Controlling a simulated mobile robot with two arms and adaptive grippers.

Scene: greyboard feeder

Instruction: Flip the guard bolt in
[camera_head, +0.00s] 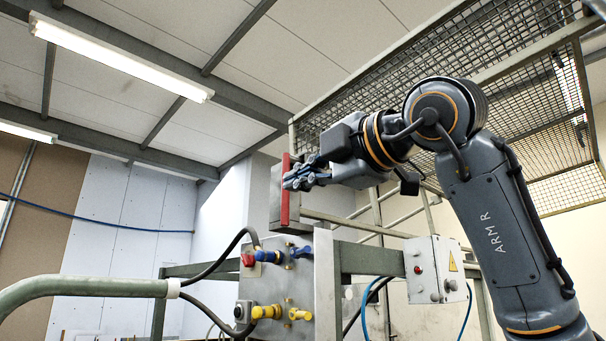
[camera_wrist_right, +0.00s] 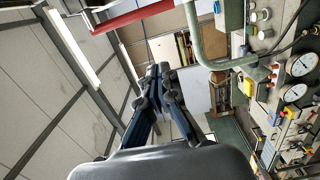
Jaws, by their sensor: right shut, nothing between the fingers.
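A red bar (camera_head: 285,205) stands upright on the front of a grey metal box (camera_head: 276,200) above the panel. It also shows in the wrist view as a red bar (camera_wrist_right: 128,17) along the top edge. I cannot tell for sure which part is the guard bolt. My right gripper (camera_head: 291,182) is shut and empty, its fingertips at the red bar in the head view. In the wrist view the closed fingertips (camera_wrist_right: 158,72) point away from the camera, with the red bar apart from them. Contact with the bar cannot be told. My left gripper is not in view.
A steel panel (camera_head: 275,282) with red, blue and yellow knobs is below. A grey switch box (camera_head: 436,270) stands to the right. A green rail (camera_head: 85,287) crosses the lower left. Wire mesh (camera_head: 385,85) hangs above my arm. Gauges (camera_wrist_right: 302,64) show in the wrist view.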

